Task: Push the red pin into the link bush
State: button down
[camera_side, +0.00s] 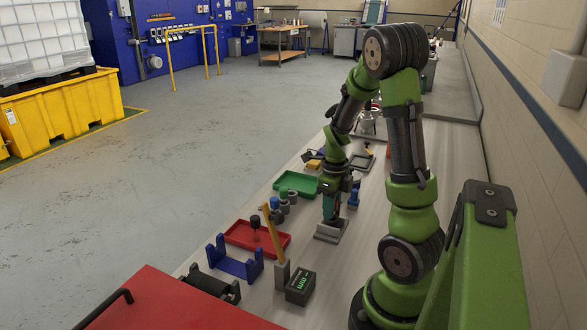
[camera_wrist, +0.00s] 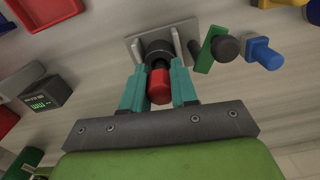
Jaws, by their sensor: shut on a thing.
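The red pin (camera_wrist: 160,86) sits between the two teal fingers of my gripper (camera_wrist: 159,88) in the wrist view, and the fingers are shut on it. The link bush (camera_wrist: 158,50) is a dark round piece held in a grey fixture (camera_wrist: 190,29) with upright side plates. The pin's far end is at the bush and in line with it; how deep it sits there I cannot tell. In the side view my gripper (camera_side: 330,208) points down just above the grey fixture (camera_side: 331,231), and the pin and bush are hidden.
A green strip (camera_wrist: 205,52), a dark knob (camera_wrist: 226,46) and a blue part (camera_wrist: 263,53) stand close right of the fixture. A red tray (camera_side: 240,237), a green tray (camera_side: 287,181), a blue cradle (camera_side: 238,267) and a black display box (camera_side: 300,287) are also on the bench.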

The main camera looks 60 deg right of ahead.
jog(key=shift+f, duration=0.55)
jog(key=c, duration=0.8)
grip_release()
notch_tip(320, 180, up, 17)
jog(key=w+a+r+n+t+y, duration=0.1)
jog(key=a+n+t, duration=0.2)
jog(key=a+n, duration=1)
jog(key=w+a+r+n+t+y, duration=0.1)
jog(key=a+n+t, duration=0.3)
jog(key=a+n, duration=0.9)
jog(key=n, duration=0.7)
jog(key=shift+w+a+r, duration=0.15)
jog(key=shift+r, duration=0.1)
